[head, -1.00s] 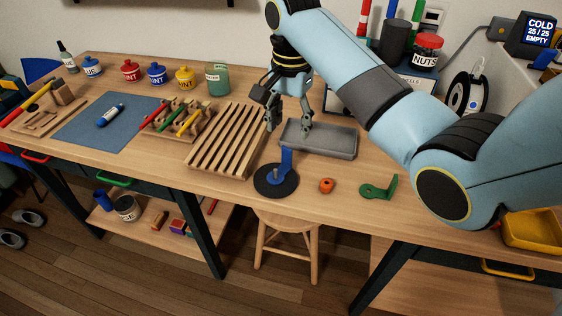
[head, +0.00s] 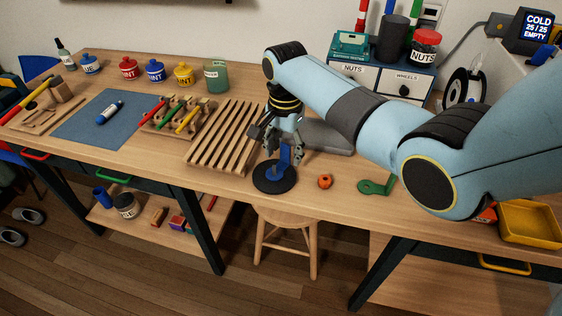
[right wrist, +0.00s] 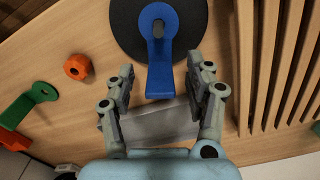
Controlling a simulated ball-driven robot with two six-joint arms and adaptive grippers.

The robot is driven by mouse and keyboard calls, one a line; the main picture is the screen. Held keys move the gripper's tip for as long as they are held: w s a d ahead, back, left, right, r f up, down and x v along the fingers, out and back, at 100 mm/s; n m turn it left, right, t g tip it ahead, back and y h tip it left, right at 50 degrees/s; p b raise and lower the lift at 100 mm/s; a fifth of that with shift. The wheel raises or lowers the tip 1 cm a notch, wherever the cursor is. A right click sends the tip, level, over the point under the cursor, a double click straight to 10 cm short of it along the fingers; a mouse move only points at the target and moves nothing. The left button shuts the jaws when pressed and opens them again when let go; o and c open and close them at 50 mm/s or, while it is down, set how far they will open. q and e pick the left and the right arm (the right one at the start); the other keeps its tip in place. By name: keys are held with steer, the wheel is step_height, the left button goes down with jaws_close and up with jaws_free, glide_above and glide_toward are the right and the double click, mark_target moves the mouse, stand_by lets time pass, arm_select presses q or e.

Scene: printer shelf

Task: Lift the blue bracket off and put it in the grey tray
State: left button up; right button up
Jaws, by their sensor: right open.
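The blue bracket (head: 284,159) stands on a round black base (head: 265,182). In the right wrist view the flat end of the bracket (right wrist: 153,45) lies over the black disc (right wrist: 118,20), with a grey pin showing through it. My right gripper (head: 282,150) is open, pointing down at the bracket's upright part. In the right wrist view its fingers (right wrist: 160,72) are on either side of that part, with gaps visible. The grey tray (head: 330,137) is just behind, partly hidden by my gripper and arm. My left gripper is not in view.
An orange nut (head: 325,181) and a green bracket (head: 377,187) lie right of the base. A slatted wooden rack (head: 223,138) stands close on the left. A yellow bin (head: 530,222) is at the far right.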

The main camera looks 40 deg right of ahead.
steer(key=shift+c, duration=0.4)
jaws_close()
steer(key=shift+r, duration=0.2)
steer(key=shift+r, duration=0.3)
steer(key=r, duration=0.3)
steer(key=shift+s+d+r, duration=0.3)
steer(key=shift+s+r, duration=0.05)
steer(key=s+d+r+p, duration=0.6)
steer(key=s+r+p, duration=0.1)
steer(key=r, duration=0.4)
steer(key=shift+s, duration=0.9)
